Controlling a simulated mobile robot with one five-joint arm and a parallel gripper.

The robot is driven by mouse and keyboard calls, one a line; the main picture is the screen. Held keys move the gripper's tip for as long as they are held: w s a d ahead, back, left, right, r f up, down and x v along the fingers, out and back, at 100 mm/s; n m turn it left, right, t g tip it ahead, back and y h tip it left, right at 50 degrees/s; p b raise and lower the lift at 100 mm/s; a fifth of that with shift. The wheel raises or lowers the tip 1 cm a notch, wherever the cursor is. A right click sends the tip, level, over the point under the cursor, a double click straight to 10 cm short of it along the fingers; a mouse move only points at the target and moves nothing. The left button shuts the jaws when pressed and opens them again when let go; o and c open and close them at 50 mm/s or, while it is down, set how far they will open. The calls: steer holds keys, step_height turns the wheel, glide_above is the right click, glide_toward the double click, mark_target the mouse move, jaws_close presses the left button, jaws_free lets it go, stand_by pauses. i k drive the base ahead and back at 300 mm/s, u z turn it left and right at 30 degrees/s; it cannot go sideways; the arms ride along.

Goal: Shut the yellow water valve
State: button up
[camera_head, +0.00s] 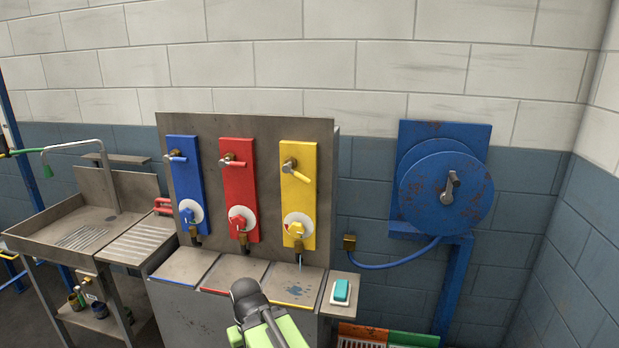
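The yellow panel (307,195) is the rightmost of three coloured panels on the grey metal backboard. At its top, the yellow valve lever (299,173) slants down to the right. Lower on it is a yellow knob (296,229) on a white dial. A thin bluish stream shows below the brass spout (299,247), and a wet patch (296,291) lies on the yellow-edged basin top. Part of my arm, dark grey and green, shows at the bottom centre, below and apart from the valve. No gripper fingers show.
The blue panel (185,180) and red panel (239,200) stand to the left, their levers roughly level. A teal block (341,290) sits on a side shelf. A blue hose reel (447,193) is at right; a metal sink (85,230) is at left. Air before the yellow panel looks clear.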

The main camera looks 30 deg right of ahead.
mark_target(286, 168)
steer(key=z, duration=1.6)
steer(key=k, duration=1.1)
steer(key=u, duration=1.5)
steer(key=i, duration=1.65)
steer(key=u, duration=0.05)
